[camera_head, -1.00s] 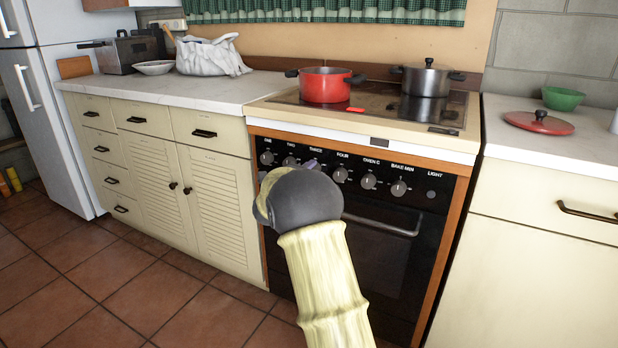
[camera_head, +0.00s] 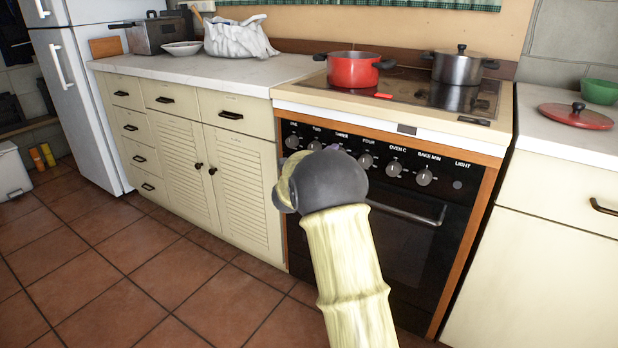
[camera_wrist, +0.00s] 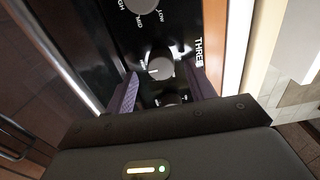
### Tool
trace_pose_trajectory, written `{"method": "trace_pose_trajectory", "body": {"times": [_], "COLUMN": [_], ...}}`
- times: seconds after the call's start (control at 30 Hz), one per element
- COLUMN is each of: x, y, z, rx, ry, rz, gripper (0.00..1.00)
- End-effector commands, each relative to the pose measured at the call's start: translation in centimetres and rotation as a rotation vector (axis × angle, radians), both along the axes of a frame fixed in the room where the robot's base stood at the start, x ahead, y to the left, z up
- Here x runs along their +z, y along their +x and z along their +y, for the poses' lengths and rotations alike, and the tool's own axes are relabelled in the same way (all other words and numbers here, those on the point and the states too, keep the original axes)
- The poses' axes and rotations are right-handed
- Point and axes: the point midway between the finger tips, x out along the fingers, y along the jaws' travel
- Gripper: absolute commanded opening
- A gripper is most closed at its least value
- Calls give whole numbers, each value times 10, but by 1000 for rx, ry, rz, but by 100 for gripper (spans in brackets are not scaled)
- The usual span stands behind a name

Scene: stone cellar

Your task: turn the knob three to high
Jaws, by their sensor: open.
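Knob three (camera_wrist: 160,68) is a round silver-white knob on the black stove panel, beside the printed word THREE in the wrist view. My gripper (camera_wrist: 163,79) is open, with its purple fingers on either side of this knob. I cannot tell whether they touch it. In the head view, my dark wrist hides knob three and most of the gripper. The label THREE shows just above it on the stove's control panel (camera_head: 460,170).
Neighbouring knobs are close: knob two (camera_head: 314,146) on the left and knob four (camera_head: 366,160) on the right. An oven handle (camera_head: 405,212) runs below. A red pot (camera_head: 354,71) and a steel pot (camera_head: 459,68) stand on the cooktop.

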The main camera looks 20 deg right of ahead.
Motion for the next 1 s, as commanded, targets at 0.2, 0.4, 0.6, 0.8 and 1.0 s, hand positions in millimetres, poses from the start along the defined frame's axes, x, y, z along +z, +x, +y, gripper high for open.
{"method": "trace_pose_trajectory", "body": {"times": [0.2,0.4,0.6,0.8,1.0], "x": [3,2,2,1,0], "y": [-26,-50,-75,-92,-95], "z": [34,66,99,121,125], "rx": [2,4,7,6,4], "ry": [0,2,0,1,1], "rz": [2,3,3,2,1], "gripper": [55,55,55,55,55]}}
